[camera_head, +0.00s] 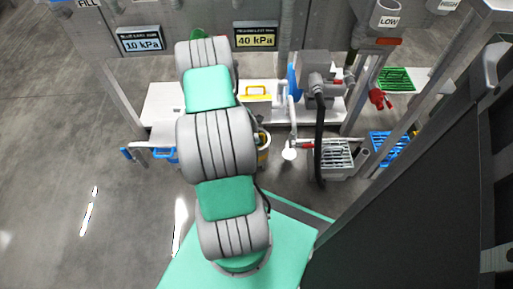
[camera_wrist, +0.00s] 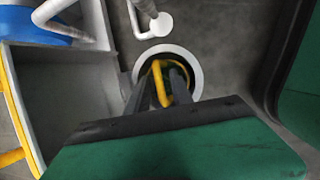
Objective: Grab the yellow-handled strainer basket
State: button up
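The yellow-handled strainer basket shows in the wrist view as a yellow loop handle (camera_wrist: 158,84) inside a round white rim (camera_wrist: 197,62). My gripper (camera_wrist: 163,72) reaches down at this rim, its two dark fingers apart on either side of the handle. Whether the fingers press on the handle I cannot tell. In the head view my arm hides most of the gripper, and only part of a yellow round body with a pale rim (camera_head: 264,153) shows beside it.
A grey open bin (camera_wrist: 65,100) with a yellow edge lies left of the rim. A white bench (camera_head: 160,103) stands behind. Blue (camera_head: 388,146) and green (camera_head: 397,80) baskets and a grey grated box (camera_head: 336,155) are at right. The floor at left is clear.

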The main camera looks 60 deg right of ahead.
grip_shut()
dwell(1.1)
